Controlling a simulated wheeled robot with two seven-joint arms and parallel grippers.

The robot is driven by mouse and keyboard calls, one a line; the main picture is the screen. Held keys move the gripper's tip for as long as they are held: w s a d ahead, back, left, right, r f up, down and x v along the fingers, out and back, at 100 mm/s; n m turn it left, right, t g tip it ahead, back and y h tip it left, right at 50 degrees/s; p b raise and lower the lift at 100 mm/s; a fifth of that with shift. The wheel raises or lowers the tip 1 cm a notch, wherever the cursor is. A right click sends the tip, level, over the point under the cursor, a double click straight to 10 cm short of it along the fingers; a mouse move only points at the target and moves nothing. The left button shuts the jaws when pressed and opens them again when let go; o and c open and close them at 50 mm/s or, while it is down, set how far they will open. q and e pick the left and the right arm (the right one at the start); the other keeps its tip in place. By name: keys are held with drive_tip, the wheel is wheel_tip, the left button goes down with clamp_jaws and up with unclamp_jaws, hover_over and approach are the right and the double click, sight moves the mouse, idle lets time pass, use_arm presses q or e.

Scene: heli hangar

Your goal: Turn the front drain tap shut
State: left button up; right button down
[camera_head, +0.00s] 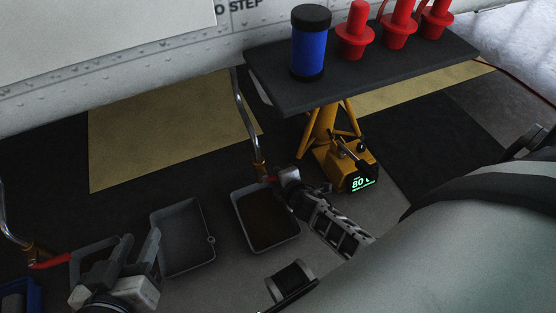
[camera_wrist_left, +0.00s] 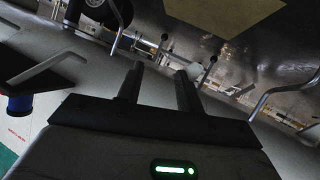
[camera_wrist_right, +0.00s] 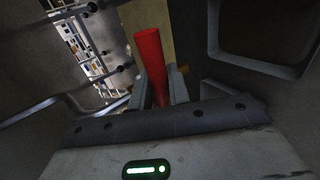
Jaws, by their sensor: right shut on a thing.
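A tap with a red handle (camera_head: 268,179) hangs at the lower end of a metal pipe (camera_head: 243,115) near the middle of the head view. My right gripper (camera_head: 279,177) is shut on this handle; in the right wrist view the red handle (camera_wrist_right: 150,62) stands up between the fingers. The valve body is partly hidden by the gripper. A second tap with a red handle (camera_head: 50,262) is on the pipe at the far left. My left gripper (camera_head: 138,248) is open and empty, to the right of that second tap. I cannot tell which tap is the front one.
A tray with brown liquid (camera_head: 295,230) lies below the middle tap. An empty grey tray (camera_head: 183,272) is to its left. A yellow jack (camera_head: 330,160) with a lit display stands right. A dark table (camera_head: 400,75) holds a blue cylinder (camera_head: 309,50) and red cones.

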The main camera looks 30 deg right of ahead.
drive_tip(key=c, duration=1.4)
unclamp_jaws()
use_arm(q)
drive_tip(key=shift+r, duration=0.1)
use_arm(e)
drive_tip(key=shift+o, duration=0.2)
drive_tip(key=shift+s+r, duration=0.1)
